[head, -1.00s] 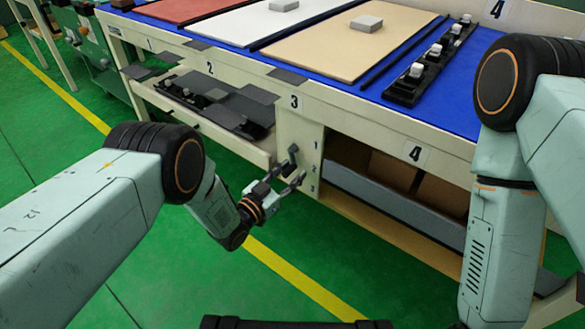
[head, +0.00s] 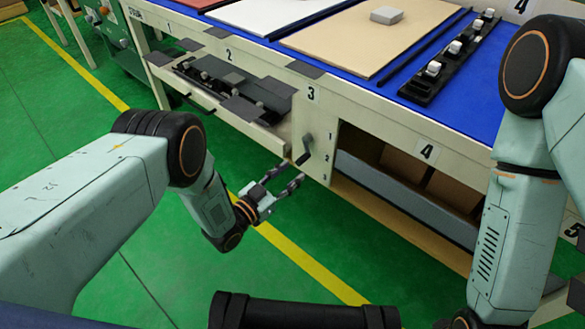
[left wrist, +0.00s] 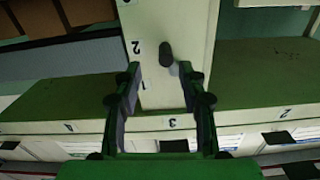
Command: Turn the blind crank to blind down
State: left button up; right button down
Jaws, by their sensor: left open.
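The blind crank (head: 304,151) is a small dark handle on the cream post under label 3 of the bench, beside small marks 1 and 2. In the left wrist view its dark knob (left wrist: 166,54) shows against the post, beyond and between the fingertips. My left gripper (head: 291,174) is open and empty, just below and left of the crank in the head view. In the left wrist view both its fingers (left wrist: 160,74) are spread apart, with nothing between them. My right arm shows at the right, but its gripper is out of view. I cannot make out the blind.
An open drawer (head: 196,101) with dark parts juts out left of the post. Right of the post is an open bay with a grey panel (head: 405,197) and brown boxes. The blue bench top (head: 375,85) holds boards and a clip rack (head: 447,58). The green floor is clear.

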pick_arm(q)
jog(key=shift+s+a+p, duration=0.35)
jog(key=shift+s+a, duration=0.1)
jog(key=shift+s, duration=0.15)
